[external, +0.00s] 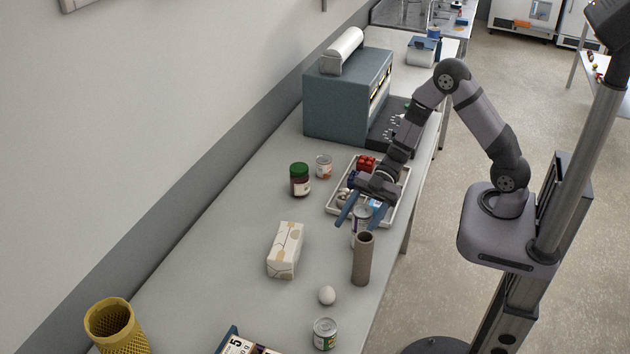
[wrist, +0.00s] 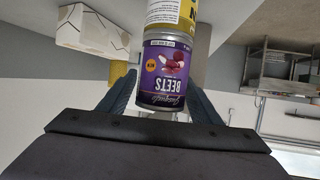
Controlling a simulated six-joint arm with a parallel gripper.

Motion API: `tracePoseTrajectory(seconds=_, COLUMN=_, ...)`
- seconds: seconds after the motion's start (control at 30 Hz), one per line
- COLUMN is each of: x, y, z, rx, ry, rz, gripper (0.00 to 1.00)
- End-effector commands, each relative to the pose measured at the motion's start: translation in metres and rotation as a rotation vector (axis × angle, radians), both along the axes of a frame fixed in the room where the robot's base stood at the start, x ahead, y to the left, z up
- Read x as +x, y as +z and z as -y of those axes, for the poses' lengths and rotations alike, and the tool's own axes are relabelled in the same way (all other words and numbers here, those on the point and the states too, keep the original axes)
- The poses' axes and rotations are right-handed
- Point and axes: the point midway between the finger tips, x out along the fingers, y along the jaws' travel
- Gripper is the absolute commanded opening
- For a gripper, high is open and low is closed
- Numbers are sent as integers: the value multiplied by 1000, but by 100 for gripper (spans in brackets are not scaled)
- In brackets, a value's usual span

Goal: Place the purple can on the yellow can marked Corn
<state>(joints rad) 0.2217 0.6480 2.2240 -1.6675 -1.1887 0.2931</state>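The wrist view is upside down. The purple can (wrist: 168,72), labelled Beets, stands between the fingers of my gripper (wrist: 162,82). The yellow can (wrist: 170,12) shows directly beneath it in true orientation, with only part of its lettering in frame; the two look stacked and aligned. In the external view, my gripper (external: 359,224) has its blue fingers spread on either side of the upper can, which is partly visible. The fingers look wider apart than the can, with no clear grip.
The brown tube (external: 362,262) stands close in front of the cans. A tray (external: 400,202) lies behind them. A patterned carton (external: 285,250), an egg (external: 327,295), a green-lidded jar (external: 299,180) and another can (external: 325,334) stand nearby.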

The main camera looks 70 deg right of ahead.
Motion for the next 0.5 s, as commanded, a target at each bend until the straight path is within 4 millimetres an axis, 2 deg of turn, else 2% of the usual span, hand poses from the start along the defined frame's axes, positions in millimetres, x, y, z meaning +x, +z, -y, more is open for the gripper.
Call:
tracePoseTrajectory(seconds=0.4, x=0, y=5, z=0, rx=-1, ry=0, rz=2, gripper=62)
tracePoseTrajectory(seconds=0.5, x=-1, y=6, z=8, rx=0, ry=-2, rz=3, gripper=62)
